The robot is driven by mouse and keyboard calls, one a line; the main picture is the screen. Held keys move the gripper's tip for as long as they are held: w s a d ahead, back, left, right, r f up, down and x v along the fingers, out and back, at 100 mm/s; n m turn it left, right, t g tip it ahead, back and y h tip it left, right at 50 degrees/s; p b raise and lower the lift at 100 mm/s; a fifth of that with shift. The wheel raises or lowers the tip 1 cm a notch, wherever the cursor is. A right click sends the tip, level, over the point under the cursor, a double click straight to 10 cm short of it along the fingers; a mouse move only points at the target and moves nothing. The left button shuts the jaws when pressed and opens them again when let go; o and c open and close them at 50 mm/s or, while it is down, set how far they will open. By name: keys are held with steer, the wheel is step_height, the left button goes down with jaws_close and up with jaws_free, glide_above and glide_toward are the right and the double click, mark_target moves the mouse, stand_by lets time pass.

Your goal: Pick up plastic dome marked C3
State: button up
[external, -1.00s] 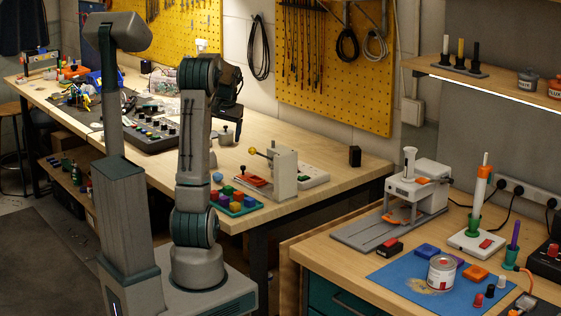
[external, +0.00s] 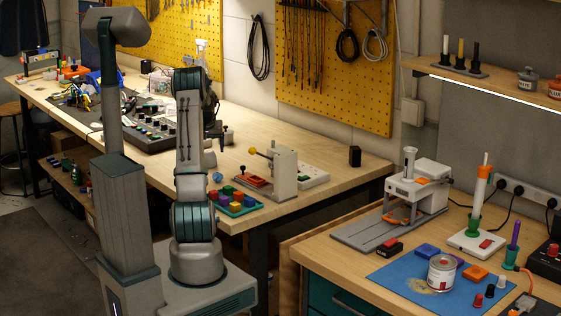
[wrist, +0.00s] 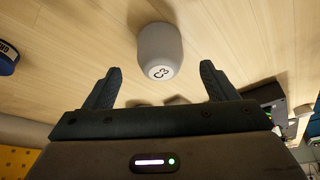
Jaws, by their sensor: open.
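The plastic dome (wrist: 158,42) is a grey, rounded piece with a white end face marked C3. It stands on the light wood bench in the wrist view, just beyond my fingertips and roughly centred between them. My gripper (wrist: 160,68) is open and empty, with one dark finger on each side of the gap. The fingers do not touch the dome. In the external view my gripper (external: 217,131) hangs low over the long bench, close to a small grey piece (external: 228,139) that appears to be the dome; the arm partly blocks the view there.
A blue piece with a white label (wrist: 6,57) lies at the left of the wrist view. Dark equipment (wrist: 268,92) is at the right. In the external view, a black knob panel (external: 150,133) and a tray of coloured blocks (external: 235,204) flank the arm. Bare wood surrounds the dome.

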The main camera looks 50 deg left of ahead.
steer(key=shift+p+x, duration=0.7)
steer(key=shift+x, duration=1.9)
steer(key=shift+s+d, duration=0.1)
steer(key=c, duration=1.1)
